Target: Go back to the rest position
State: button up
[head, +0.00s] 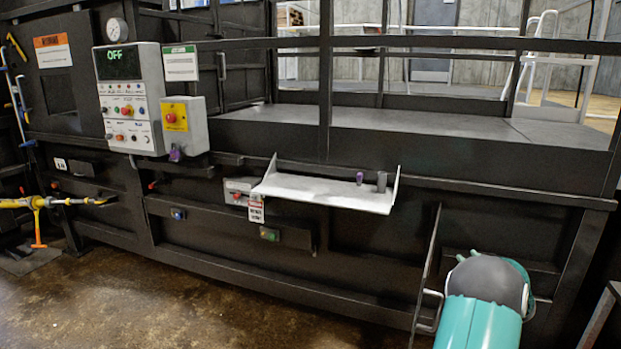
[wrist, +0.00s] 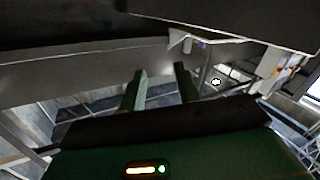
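My gripper (wrist: 160,75) shows in the wrist view with its two green fingers apart and nothing between them. The fingertips are not visible in the head view. The teal and grey part at the lower right of the head view is my arm, held low in front of the compactor (head: 370,245). In the wrist view a long grey beam (wrist: 70,75) and dark panels lie beyond the fingers. I cannot tell whether the fingers touch anything.
A control panel (head: 130,98) reading OFF and a red-button box (head: 185,124) are at the left. A white shelf (head: 320,192) holds a small purple object (head: 360,177) and a grey cylinder (head: 382,181). A yellow-orange tool (head: 38,204) is at far left. Floor (head: 140,300) is clear in front.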

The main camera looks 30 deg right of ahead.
jog(key=w+a+r+m+g+h, duration=0.1)
jog(key=w+a+r+g, duration=0.1)
jog(key=w+a+r, duration=0.55)
jog(key=w+a+r+m+g+h, duration=0.15)
jog(key=w+a+r, duration=0.25)
jog(key=a+r, duration=0.6)
jog(key=s+a+g+y, duration=0.15)
jog(key=a+y, duration=0.25)
jog(key=a, duration=1.7)
jog(key=s+a+f+n+g+y, duration=0.2)
jog(key=s+a+f+y, duration=0.1)
jog(key=s+a, duration=0.7)
jog(key=s+a+f+n+g+y, duration=0.2)
jog(key=s+a, duration=0.8)
jog(key=a, duration=0.9)
notch_tip(320, 180, down, 2)
jog(key=shift+a+f+n+g+y, duration=0.15)
jog(key=shift+a+n+g+y, duration=0.15)
jog(key=shift+g+y, duration=0.35)
